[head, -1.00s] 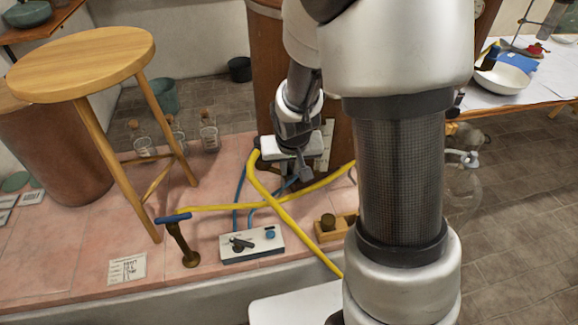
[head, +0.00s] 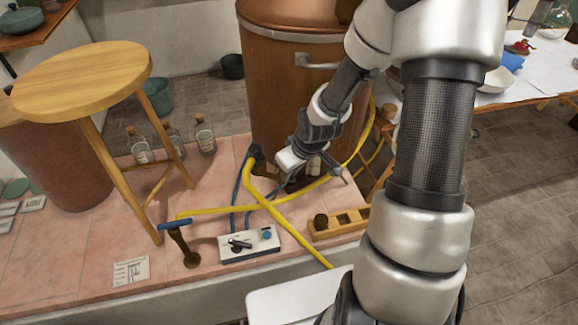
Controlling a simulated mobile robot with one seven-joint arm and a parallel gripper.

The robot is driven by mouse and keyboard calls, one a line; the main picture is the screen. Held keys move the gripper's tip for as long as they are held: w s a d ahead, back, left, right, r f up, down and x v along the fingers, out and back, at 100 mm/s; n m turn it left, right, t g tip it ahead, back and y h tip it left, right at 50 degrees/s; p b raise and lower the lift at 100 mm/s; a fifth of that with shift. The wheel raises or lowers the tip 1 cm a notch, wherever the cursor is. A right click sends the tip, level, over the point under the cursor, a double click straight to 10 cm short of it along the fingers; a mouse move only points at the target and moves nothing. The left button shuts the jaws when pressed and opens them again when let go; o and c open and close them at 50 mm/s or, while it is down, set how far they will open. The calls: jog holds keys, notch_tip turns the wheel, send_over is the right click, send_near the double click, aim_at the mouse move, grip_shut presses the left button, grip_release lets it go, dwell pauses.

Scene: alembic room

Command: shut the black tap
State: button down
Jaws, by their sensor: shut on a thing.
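My gripper (head: 316,178) is low in front of the copper vessel (head: 283,85), just above the yellow hose. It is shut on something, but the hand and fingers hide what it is. A black fitting (head: 256,153) with the yellow hose on it stands at the vessel's lower left, left of my gripper. A black lever (head: 240,244) sits on a white box (head: 252,253) at the front of the pink ledge, beside a blue knob (head: 267,235). I cannot tell which black part is the tap, or its setting.
Yellow hoses (head: 270,203) and blue tubes cross the ledge below my gripper. A blue-handled brown fitting (head: 184,245) and a wooden stool (head: 85,72) stand at left. A wooden block rack (head: 343,224) is at right. Corked bottles (head: 204,135) stand behind the stool.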

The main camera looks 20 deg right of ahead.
dwell(0.3)
jog(key=c, duration=1.7)
grip_release()
jog(key=p+v, duration=0.8)
jog(key=v, duration=0.9)
jog(key=shift+r, duration=0.25)
jog(key=shift+d, duration=0.1)
